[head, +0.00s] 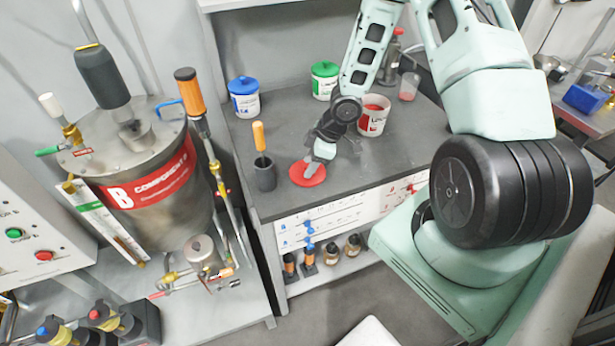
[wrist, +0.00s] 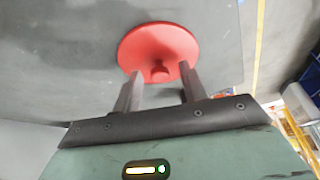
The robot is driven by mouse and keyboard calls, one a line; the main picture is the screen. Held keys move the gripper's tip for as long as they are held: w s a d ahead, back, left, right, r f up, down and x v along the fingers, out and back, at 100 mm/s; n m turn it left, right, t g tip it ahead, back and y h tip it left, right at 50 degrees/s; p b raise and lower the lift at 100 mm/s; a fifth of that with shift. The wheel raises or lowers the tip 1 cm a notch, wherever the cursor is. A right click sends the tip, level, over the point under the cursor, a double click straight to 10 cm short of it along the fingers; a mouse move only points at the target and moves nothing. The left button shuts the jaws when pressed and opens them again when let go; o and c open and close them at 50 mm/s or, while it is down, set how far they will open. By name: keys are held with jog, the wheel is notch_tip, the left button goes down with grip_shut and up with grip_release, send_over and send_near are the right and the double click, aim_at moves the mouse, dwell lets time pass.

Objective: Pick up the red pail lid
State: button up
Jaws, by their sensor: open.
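The red pail lid (head: 303,176) lies flat on the dark tabletop near its front edge, right of a small dark cup. In the wrist view the lid (wrist: 158,45) is a red disc with a small round knob on top. My gripper (head: 314,162) is over the lid in the head view. In the wrist view my gripper (wrist: 158,86) is open, with one finger on each side of the knob, near the lid's closer rim. Whether the fingertips touch the lid I cannot tell. An open pail with red contents (head: 373,118) stands behind my gripper, to the right.
A blue-lidded pail (head: 244,103) and a green-lidded pail (head: 324,86) stand at the back of the table (head: 290,122). The dark cup (head: 264,176) holds an orange-handled tool close left of the lid. A large metal tank (head: 150,200) stands further left.

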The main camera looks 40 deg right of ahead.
jog(key=shift+w+a+f, duration=0.1)
jog(key=shift+a+f, duration=0.05)
jog(key=shift+f, duration=0.2)
jog(key=shift+c, duration=0.3)
grip_shut()
